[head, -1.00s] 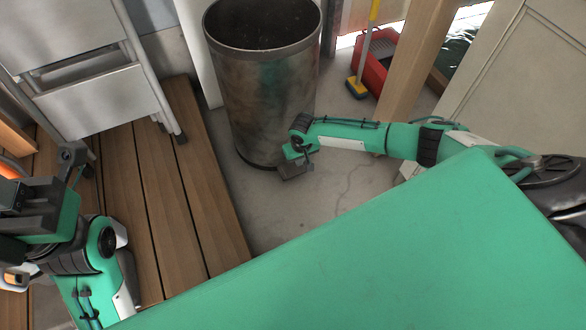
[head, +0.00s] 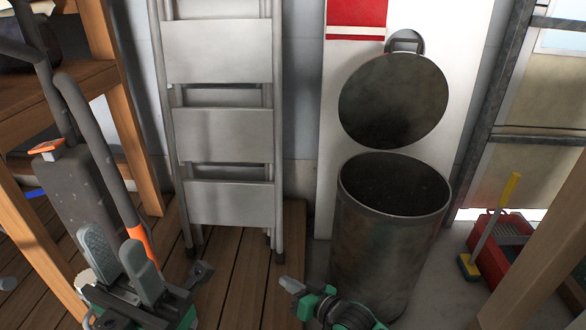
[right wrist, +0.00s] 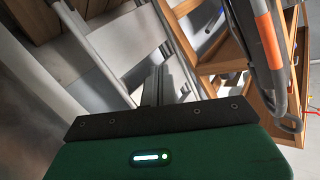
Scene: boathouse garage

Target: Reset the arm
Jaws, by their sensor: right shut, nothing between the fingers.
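My left gripper (head: 201,273) shows low in the head view, left of centre, over the wooden decking, with dark and green wrist parts beside it. Its fingers are too small and partly hidden to tell how they stand. My right gripper (head: 291,285) is at the bottom centre of the head view, in front of the metal bin and to its left. It is shut and empty, pointing left. In the right wrist view its fingers (right wrist: 156,86) show close together beyond the dark plate, with nothing between them.
A metal bin (head: 365,235) with a raised round lid (head: 394,100) stands right of my right gripper. A grey stepladder (head: 230,128) leans behind the decking (head: 240,285). A dark-grey, orange-banded object (head: 92,195) and wooden shelf (head: 150,175) are left; a red crate (head: 508,240) is right.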

